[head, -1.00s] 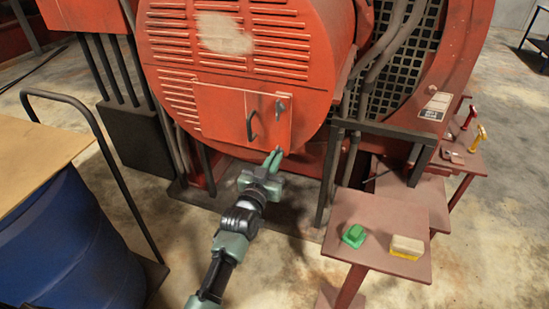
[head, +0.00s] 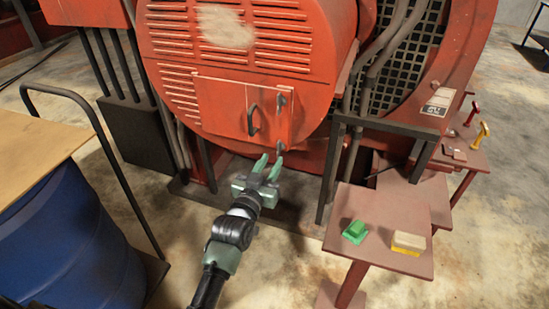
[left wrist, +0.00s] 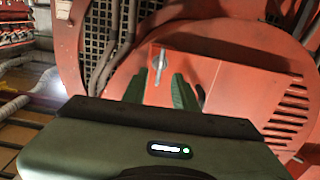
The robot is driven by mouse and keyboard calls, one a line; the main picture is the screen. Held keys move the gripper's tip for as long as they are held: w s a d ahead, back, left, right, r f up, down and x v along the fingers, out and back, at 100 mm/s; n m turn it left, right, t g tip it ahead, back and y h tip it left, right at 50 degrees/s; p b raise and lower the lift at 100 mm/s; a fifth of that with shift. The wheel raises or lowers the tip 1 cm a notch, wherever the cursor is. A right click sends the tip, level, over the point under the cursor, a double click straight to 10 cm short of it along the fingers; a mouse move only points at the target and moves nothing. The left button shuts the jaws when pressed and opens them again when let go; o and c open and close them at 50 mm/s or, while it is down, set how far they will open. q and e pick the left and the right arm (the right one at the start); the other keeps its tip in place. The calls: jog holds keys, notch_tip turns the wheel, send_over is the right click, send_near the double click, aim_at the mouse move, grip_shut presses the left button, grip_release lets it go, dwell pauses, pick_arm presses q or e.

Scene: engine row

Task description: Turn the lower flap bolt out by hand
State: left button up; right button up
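The red flap (head: 222,108) on the rounded engine housing is closed and has a dark handle (head: 252,120). A grey upper bolt (head: 281,101) is at its right edge. The small grey lower bolt (head: 281,148) is at its lower right corner. My left gripper (head: 268,163) is just below and in front of that bolt, its green fingers spread with nothing between them. In the left wrist view the lower bolt (left wrist: 160,65) stands out of the flap corner, between the directions of the two open fingers (left wrist: 159,92). My right gripper is not in view.
A small red table (head: 372,270) at the right holds a green block (head: 355,232) and a yellow-and-white block (head: 408,243). A blue drum (head: 70,245) with a board stands left beside a black rail (head: 110,160). A dark frame post (head: 328,180) stands right of my gripper.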

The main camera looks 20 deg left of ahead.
pick_arm(q)
jog(key=shift+s+b, duration=0.3)
jog(key=shift+s, duration=1.6)
jog(key=s+d+f+g, duration=0.1)
jog(key=s+f+g, duration=0.2)
jog(key=f, duration=1)
jog(key=s+d+f+g, duration=0.1)
jog(key=s+f+g, duration=0.1)
jog(key=f, duration=1)
jog(key=s+f+m+g+b, duration=0.1)
jog(key=s+f+g, duration=0.1)
jog(key=s+f, duration=0.5)
jog(key=s+f+g+b, duration=0.15)
jog(key=s+f, duration=0.25)
jog(key=f, duration=0.5)
jog(key=s+a+f+g, duration=0.1)
jog(key=s+f+g, duration=0.1)
jog(key=s+f, duration=0.4)
jog(key=s+a+f+g, duration=0.2)
jog(key=s+f, duration=0.4)
jog(key=s, duration=1.1)
jog(key=s+a+f+m+g, duration=0.1)
jog(key=s+a+f+g, duration=0.1)
jog(key=s+f+g, duration=0.2)
jog(key=s+f, duration=0.3)
jog(key=s, duration=0.5)
jog(key=shift+a+y, duration=0.2)
jog(key=shift+y, duration=0.1)
jog(key=shift+w+f+g, duration=0.1)
jog(key=shift+g, duration=0.15)
